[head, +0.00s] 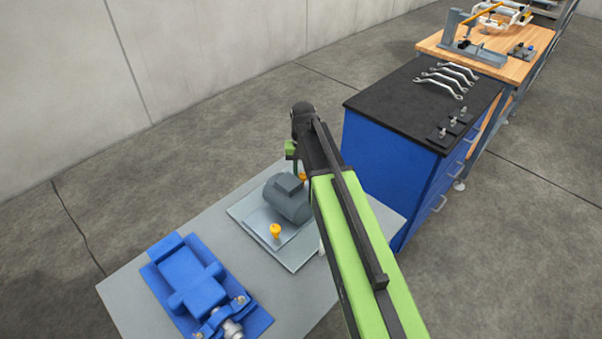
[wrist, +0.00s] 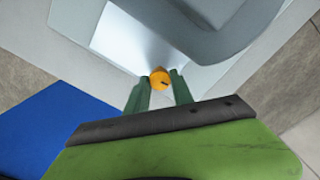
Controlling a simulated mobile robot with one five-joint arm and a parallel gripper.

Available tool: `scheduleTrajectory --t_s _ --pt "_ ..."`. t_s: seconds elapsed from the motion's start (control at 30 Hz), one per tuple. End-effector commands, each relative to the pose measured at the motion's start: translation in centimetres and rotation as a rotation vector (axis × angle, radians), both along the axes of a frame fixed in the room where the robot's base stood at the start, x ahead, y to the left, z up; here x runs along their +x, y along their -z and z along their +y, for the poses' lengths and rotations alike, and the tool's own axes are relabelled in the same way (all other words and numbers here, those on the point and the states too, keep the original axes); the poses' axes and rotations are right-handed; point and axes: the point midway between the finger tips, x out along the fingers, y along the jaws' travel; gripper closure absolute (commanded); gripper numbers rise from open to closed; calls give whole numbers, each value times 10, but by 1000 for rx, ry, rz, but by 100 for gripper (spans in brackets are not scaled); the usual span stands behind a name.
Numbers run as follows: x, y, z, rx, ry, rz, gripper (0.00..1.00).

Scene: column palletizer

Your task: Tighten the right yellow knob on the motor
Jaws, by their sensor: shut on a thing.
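The grey motor (head: 287,199) sits on a light plate on the grey table. One yellow knob (head: 276,231) stands upright on the near side of the motor. The right yellow knob (head: 302,177) is at the motor's far side, partly hidden by my arm. In the wrist view this knob (wrist: 159,78) sits between the two green fingers of my gripper (wrist: 160,84), beside the grey motor body (wrist: 215,30). My gripper is shut on it from above. The fingertips are mostly hidden in the head view.
A blue machine part (head: 190,280) lies on the table at the near left. A blue cabinet (head: 385,150) with a black top, holding several wrenches (head: 446,80), stands at the right. A wooden bench (head: 490,45) is behind it. Bare floor lies to the left.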

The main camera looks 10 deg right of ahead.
Motion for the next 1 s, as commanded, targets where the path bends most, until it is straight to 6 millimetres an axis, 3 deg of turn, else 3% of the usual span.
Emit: scheduleTrajectory --t_s 0.3,0.8,0.83,1.0 --pt "-3 0 0 1 104 9 100" --pt "-3 0 0 1 120 9 100" --pt "-3 0 0 1 120 9 69" --pt "-2 0 0 0 119 7 50"
